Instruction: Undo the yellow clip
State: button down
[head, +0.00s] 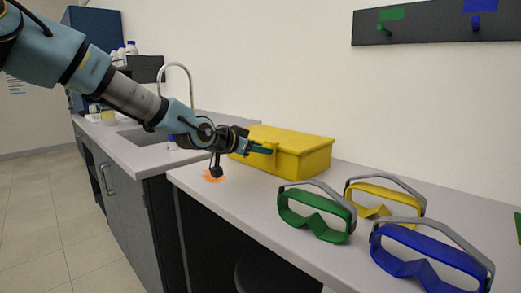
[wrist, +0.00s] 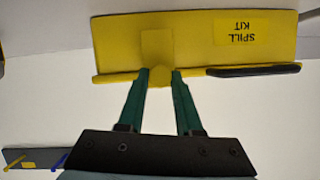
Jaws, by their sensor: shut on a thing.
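A yellow box (head: 305,160) stands on the grey counter by the wall. In the wrist view the box (wrist: 115,35) carries a label reading "SPILL KIT", upside down. The yellow clip (wrist: 160,76) is at the box's edge, with a raised yellow plate beside it. My gripper (wrist: 161,73) has its two green fingers on either side of the clip and is shut on it. In the head view my gripper (head: 268,150) is at the front left of the box and hides the clip in part. The box's lid looks closed.
Green goggles (head: 317,222), yellow goggles (head: 362,192) and blue goggles (head: 420,272) stand on the counter at right. An orange patch (head: 213,177) lies below my wrist. A dark bar (wrist: 253,70) runs along the box's edge. A hook rack (head: 430,27) hangs above.

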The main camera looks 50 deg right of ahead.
jog(key=shift+a+f+h+b, duration=0.35)
jog(key=shift+f+h+b, duration=0.25)
jog(key=shift+b, duration=0.6)
jog(key=shift+a+f+h+b, duration=0.25)
jog(key=shift+h+b, duration=0.25)
jog(key=shift+b, duration=0.55)
jog(key=shift+a+r+h+b, duration=0.15)
jog(key=shift+a+h+b, duration=0.05)
jog(key=shift+h+b, duration=0.15)
jog(key=shift+r, duration=0.1)
jog(key=c, duration=0.6)
grip_release()
jog(key=shift+w+a, duration=0.1)
jog(key=a, duration=0.7)
jog(key=a+r, duration=0.1)
jog(key=a, duration=0.2)
jog(key=shift+a+r, duration=0.1)
jog(key=shift+a, duration=0.2)
